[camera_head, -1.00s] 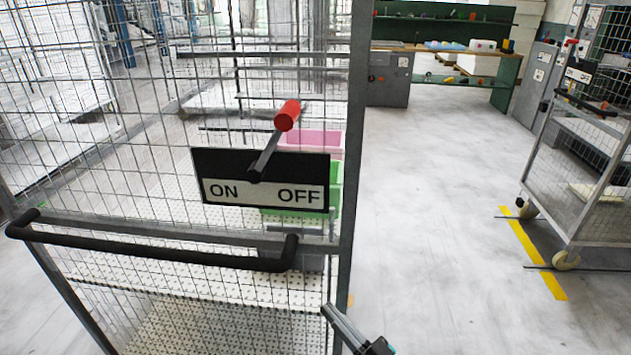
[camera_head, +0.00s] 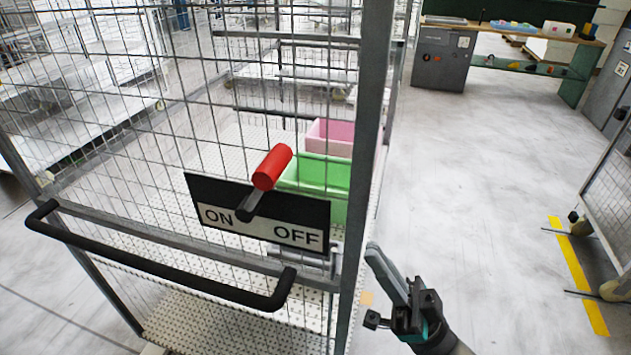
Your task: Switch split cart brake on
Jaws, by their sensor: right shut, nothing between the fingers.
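The split cart (camera_head: 366,170) is a grey wire-mesh cage cart in front of me. On its near face is a black and white plate (camera_head: 300,233) marked ON at left and OFF at right. The brake lever (camera_head: 272,167) has a red grip and a dark arm. Its grip points up and to the right from a pivot in the middle of the plate. My right gripper (camera_head: 374,250) is shut and empty, to the right of the cart's right post and below the plate's height in the picture. It appears apart from the lever. My left gripper is out of view.
A black push handle (camera_head: 160,262) sticks out below the plate. Green (camera_head: 322,178) and pink (camera_head: 332,133) bins sit inside the cart. Another mesh cart (camera_head: 612,215) stands at right by yellow floor tape. Open floor lies between the carts, with a workbench (camera_head: 510,62) behind.

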